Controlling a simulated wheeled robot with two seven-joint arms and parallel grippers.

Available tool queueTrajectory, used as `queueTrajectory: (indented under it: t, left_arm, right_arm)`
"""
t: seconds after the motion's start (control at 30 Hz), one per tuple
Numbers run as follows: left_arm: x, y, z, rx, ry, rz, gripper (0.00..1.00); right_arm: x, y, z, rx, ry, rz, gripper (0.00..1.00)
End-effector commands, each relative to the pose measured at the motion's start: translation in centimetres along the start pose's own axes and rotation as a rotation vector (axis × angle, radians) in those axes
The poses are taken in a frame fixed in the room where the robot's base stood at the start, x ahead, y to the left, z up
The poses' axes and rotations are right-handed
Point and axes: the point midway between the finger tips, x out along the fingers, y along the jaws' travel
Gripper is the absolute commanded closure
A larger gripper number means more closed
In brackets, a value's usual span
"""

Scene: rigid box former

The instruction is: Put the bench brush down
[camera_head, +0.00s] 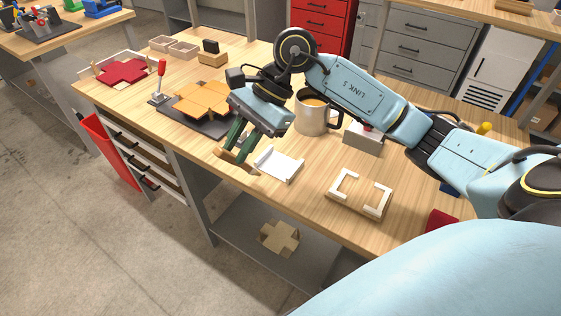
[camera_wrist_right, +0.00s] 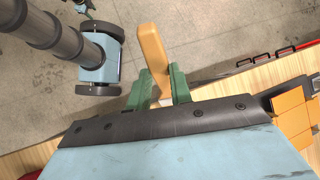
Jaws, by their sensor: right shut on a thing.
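The bench brush (camera_head: 233,158) is mostly hidden behind my right gripper (camera_head: 243,146) in the head view; a bit of its wood shows at the fingertips. In the right wrist view its tan wooden handle (camera_wrist_right: 153,54) stands out between the two green fingers. My right gripper is shut on it, close to the bench's front edge and to the left of a white dustpan-like tray (camera_head: 278,165). The bristles are not clearly visible. My left gripper is in neither view.
The wooden bench (camera_head: 310,187) holds a dark fixture with an orange box blank (camera_head: 203,99), a mug (camera_head: 312,115), a wooden frame block (camera_head: 359,194) and a red-handled lever (camera_head: 160,80). Bare wood lies between the white tray and the frame block.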

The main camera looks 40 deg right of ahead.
Motion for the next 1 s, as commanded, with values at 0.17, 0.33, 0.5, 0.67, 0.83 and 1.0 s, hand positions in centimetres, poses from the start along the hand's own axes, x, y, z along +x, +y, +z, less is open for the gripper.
queueTrajectory:
  t: [0.17, 0.33, 0.5, 0.67, 0.83, 1.0]
  left_arm:
    - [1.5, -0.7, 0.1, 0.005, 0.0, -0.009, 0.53]
    - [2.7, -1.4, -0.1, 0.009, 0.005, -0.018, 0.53]
    - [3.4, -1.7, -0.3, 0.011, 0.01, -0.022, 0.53]
    - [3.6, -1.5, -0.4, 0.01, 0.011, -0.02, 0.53]
    - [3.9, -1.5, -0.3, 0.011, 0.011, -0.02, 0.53]
    - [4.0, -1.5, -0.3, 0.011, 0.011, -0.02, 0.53]
  right_arm:
    - [0.8, 0.7, -3.2, -0.364, 0.338, 0.241, 1.0]
    - [-0.4, 1.8, -7.5, -0.705, 0.636, 0.338, 1.0]
    - [-2.6, 2.2, -10.5, -0.883, 0.793, 0.335, 1.0]
    - [-2.9, 2.5, -11.6, -0.924, 0.83, 0.33, 1.0]
    - [-0.4, 3.2, -13.4, -0.927, 0.83, 0.33, 1.0]
    - [1.3, 3.6, -14.6, -0.928, 0.831, 0.325, 1.0]
